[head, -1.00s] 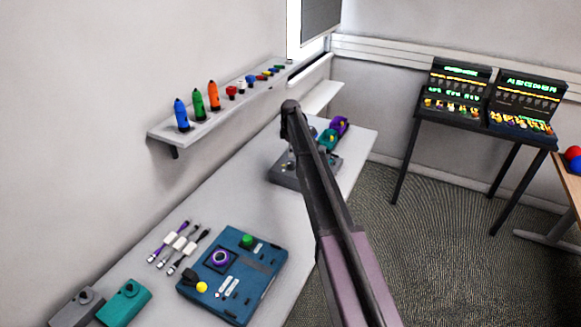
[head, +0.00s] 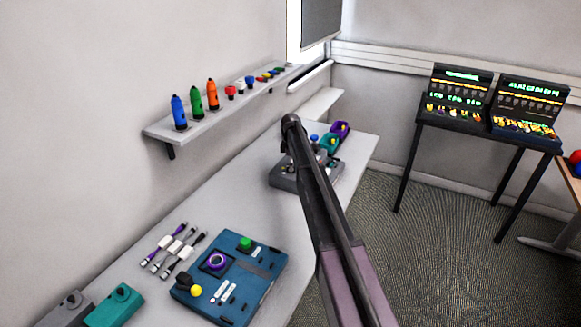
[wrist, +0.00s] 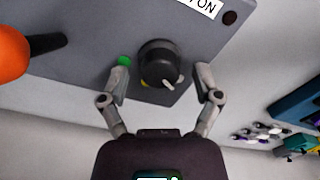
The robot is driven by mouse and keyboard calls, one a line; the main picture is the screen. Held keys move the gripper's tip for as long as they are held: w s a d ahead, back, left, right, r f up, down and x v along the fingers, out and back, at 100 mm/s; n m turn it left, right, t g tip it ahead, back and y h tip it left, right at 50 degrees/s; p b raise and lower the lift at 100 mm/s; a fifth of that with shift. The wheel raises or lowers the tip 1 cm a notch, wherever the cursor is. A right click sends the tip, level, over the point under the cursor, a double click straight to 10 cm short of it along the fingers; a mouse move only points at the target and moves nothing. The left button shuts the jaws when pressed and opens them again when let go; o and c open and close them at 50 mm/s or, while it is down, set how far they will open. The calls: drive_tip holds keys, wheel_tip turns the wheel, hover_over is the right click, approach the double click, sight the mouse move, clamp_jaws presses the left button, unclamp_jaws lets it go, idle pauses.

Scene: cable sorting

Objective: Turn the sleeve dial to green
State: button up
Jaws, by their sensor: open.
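The sleeve dial (wrist: 158,60) is a black round knob with a pale pointer, on a grey panel (wrist: 80,75) in the wrist view. Its pointer faces the lower right of the picture. A green mark (wrist: 124,60) lies left of the dial and a yellow mark (wrist: 146,85) shows at its lower edge. My gripper (wrist: 162,78) is open, with one finger on each side of the dial. I cannot tell whether either finger touches it. In the head view a grey unit (head: 285,178) stands on the bench, partly hidden behind my arm; the dial is not discernible there.
An orange rounded part with a dark stem (wrist: 14,55) is at the wrist view's left. A blue board (head: 262,290), several cables (head: 172,248) and a teal box (head: 112,306) lie on the bench. A wall shelf (head: 205,125) holds bottles. Purple and teal bins (head: 333,136) stand beyond my arm.

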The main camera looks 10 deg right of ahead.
clamp_jaws()
drive_tip(key=shift+m, duration=0.4)
drive_tip(key=m, duration=1)
drive_tip(key=shift+m, duration=0.3)
drive_tip(key=m, duration=1.2)
drive_tip(key=shift+t, duration=0.3)
drive_tip(key=shift+m, duration=0.4)
